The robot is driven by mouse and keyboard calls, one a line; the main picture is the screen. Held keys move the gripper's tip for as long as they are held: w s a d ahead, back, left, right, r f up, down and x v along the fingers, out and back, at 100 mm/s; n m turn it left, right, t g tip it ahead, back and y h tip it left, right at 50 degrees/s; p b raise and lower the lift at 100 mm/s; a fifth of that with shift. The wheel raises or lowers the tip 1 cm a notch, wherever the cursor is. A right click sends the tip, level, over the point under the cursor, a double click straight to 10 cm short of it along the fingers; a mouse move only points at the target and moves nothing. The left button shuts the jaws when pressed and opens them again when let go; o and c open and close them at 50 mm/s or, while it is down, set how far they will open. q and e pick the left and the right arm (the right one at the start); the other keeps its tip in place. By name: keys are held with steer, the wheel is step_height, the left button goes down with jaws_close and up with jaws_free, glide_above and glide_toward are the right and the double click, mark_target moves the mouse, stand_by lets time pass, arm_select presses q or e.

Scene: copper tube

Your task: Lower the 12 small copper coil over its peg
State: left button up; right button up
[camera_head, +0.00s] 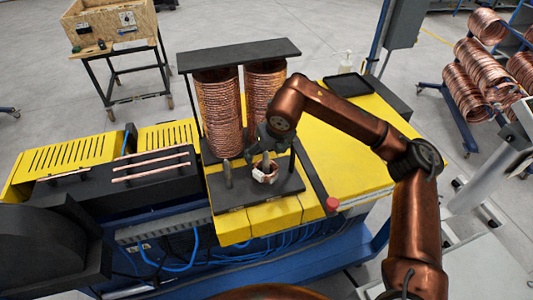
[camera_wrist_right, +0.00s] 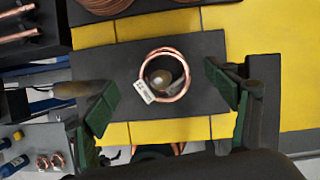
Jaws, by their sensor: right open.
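The small copper coil (camera_head: 265,177) is on the right side of the black plate (camera_head: 238,196), with a white tag on it. In the right wrist view the coil (camera_wrist_right: 181,93) is a ring around the rounded tip of a grey peg (camera_wrist_right: 161,77). It looks low and close to the plate, but contact is hard to tell. My right gripper (camera_head: 266,150) is above the coil. In its wrist view the green fingers (camera_wrist_right: 160,100) are wide apart on either side of the coil, not touching it. My left gripper is not in view.
A second peg (camera_head: 228,174) stands bare to the left on the plate. Two tall copper coil stacks (camera_head: 218,108) stand behind, under a dark top bar (camera_head: 238,56). A red button (camera_head: 332,204) is at right, and a black tray (camera_head: 347,85) lies on the yellow table.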

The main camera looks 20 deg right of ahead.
steer(key=v, duration=1.2)
